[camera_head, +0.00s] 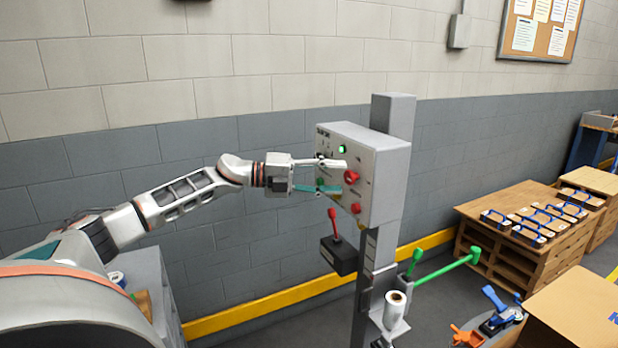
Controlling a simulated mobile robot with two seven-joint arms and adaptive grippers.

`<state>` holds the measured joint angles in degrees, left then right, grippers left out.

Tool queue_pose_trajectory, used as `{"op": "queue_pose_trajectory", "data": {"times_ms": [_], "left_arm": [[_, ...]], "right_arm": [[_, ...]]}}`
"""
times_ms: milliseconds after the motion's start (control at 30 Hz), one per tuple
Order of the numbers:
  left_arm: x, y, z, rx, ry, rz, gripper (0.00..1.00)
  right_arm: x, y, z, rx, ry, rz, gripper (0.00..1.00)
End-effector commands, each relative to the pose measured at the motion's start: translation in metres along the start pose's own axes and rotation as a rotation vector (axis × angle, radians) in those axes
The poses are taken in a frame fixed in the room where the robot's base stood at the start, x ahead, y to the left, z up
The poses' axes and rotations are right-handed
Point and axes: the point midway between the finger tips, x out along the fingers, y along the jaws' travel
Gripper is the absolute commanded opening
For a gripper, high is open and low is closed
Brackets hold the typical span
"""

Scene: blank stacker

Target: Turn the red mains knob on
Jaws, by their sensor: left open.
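A grey control panel (385,190) is fixed to a grey post. On its face are a red knob (351,177), a lower red control (356,208) and a green light (342,149) that looks lit. I cannot read the labels, so which red control is the mains knob is not certain. My left gripper (341,176) is open in front of the panel, one finger above the other. Its fingertips are level with the upper red knob and appear close around it; contact is unclear. The fingers hide part of the panel face. My right gripper is not in view.
A black box with a red lever (333,222) hangs below the panel. A green-handled bar (447,269) sticks out right of the post (393,112). Crates (535,262) with blue-handled items stand at right.

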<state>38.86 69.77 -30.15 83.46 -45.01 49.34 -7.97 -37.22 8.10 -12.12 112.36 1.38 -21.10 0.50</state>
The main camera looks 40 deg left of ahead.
Motion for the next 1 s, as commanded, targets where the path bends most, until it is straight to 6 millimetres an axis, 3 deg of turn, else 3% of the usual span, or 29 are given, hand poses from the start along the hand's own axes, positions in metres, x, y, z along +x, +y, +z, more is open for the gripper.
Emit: {"op": "queue_pose_trajectory", "data": {"times_ms": [200,500,1000], "left_arm": [[-0.041,0.003,0.000,-0.002,0.000,0.007,0.44],[-0.078,0.002,-0.001,-0.003,0.001,0.005,0.44],[-0.090,0.000,-0.001,0.000,0.002,0.001,0.44]], "right_arm": [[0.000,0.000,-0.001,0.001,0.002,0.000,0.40],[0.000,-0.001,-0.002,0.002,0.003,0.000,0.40],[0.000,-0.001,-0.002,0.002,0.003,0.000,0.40]]}}
